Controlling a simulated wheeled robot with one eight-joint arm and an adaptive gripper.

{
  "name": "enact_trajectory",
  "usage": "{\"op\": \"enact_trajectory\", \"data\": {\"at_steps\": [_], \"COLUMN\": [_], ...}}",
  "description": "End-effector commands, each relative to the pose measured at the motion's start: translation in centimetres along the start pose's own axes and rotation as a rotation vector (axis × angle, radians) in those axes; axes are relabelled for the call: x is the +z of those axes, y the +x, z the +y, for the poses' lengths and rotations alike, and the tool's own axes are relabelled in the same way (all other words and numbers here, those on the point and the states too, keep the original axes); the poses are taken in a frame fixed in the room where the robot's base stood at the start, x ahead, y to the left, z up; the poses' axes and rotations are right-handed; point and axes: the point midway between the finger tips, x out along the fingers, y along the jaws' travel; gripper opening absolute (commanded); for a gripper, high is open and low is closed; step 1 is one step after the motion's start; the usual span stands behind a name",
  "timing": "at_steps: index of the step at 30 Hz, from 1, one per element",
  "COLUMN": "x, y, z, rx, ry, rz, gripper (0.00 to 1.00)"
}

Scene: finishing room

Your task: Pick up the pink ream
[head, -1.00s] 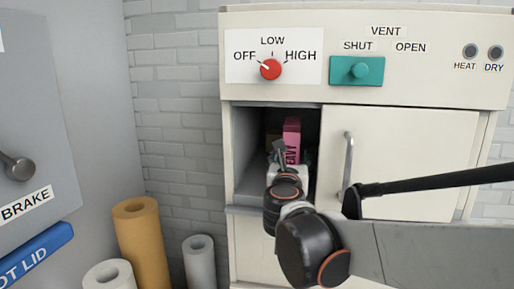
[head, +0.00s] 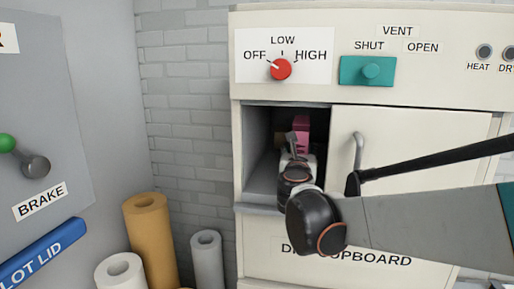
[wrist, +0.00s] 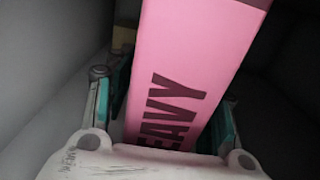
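The pink ream (head: 302,124) stands inside the open left part of the drying cupboard, with dark "HEAVY" lettering on its side. It fills the middle of the wrist view (wrist: 190,60). My gripper (head: 293,146) is inside the opening in front of the ream. In the wrist view my gripper (wrist: 166,92) is open, with one teal-padded finger on each side of the ream. A gap shows between the left finger and the ream. The right finger is very close to it; I cannot tell whether it touches. The ream's lower end is hidden by my gripper.
The cupboard's white door (head: 415,175) with a grey handle covers the right part of the opening. The inner side wall (wrist: 45,65) is close on the left. A tan thing (wrist: 123,38) sits behind the ream. Paper rolls (head: 150,235) stand at the lower left.

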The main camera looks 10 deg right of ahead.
Motion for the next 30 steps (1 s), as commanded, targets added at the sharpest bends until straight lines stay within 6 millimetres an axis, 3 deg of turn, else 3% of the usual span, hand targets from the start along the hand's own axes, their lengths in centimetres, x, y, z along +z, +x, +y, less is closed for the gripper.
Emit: {"op": "enact_trajectory", "data": {"at_steps": [1,5,6,17,28,30], "x": [0.0,0.0,0.0,0.3,3.8,3.6], "y": [0.0,0.0,0.0,0.0,-0.4,-1.6], "z": [0.0,0.0,0.1,0.1,0.2,0.3], "rx": [0.0,0.0,0.0,0.0,0.004,0.005], "ry": [0.0,0.0,0.0,-0.001,-0.001,-0.001], "rz": [0.0,0.0,0.0,0.0,-0.001,-0.001], "gripper": [0.31,0.02,0.0,0.0,0.0,0.0]}}
